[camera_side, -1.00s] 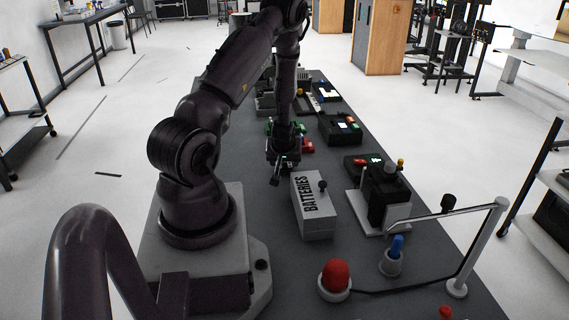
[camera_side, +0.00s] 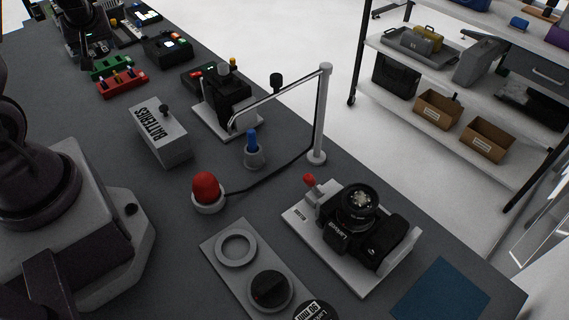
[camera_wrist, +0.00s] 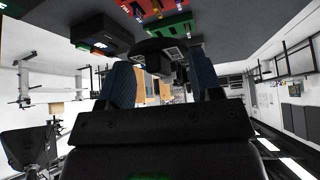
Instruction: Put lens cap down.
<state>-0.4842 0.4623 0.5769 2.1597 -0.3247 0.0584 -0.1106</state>
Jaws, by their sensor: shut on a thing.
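My gripper (camera_wrist: 165,82) shows in the wrist view with two blue-grey fingers closed around a dark, rounded thing (camera_wrist: 163,47). The thing is partly hidden, and I cannot tell for sure that it is the lens cap. In the side view my gripper is at the top left edge, by the green block. A black camera (camera_side: 377,240) lies on a white stand at the right with its lens (camera_side: 358,203) facing up. A grey plate (camera_side: 222,272) holds an empty ring seat (camera_side: 236,248), a dark round piece (camera_side: 268,291) and a disc marked 50 mm (camera_side: 316,311).
A batteries box (camera_side: 161,134), a red button (camera_side: 206,188), a blue plunger (camera_side: 252,148) and a lamp-like post (camera_side: 320,115) stand mid-table. Red (camera_side: 123,83) and green (camera_side: 110,68) blocks are at the back left. A blue mat (camera_side: 441,290) lies at the front right.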

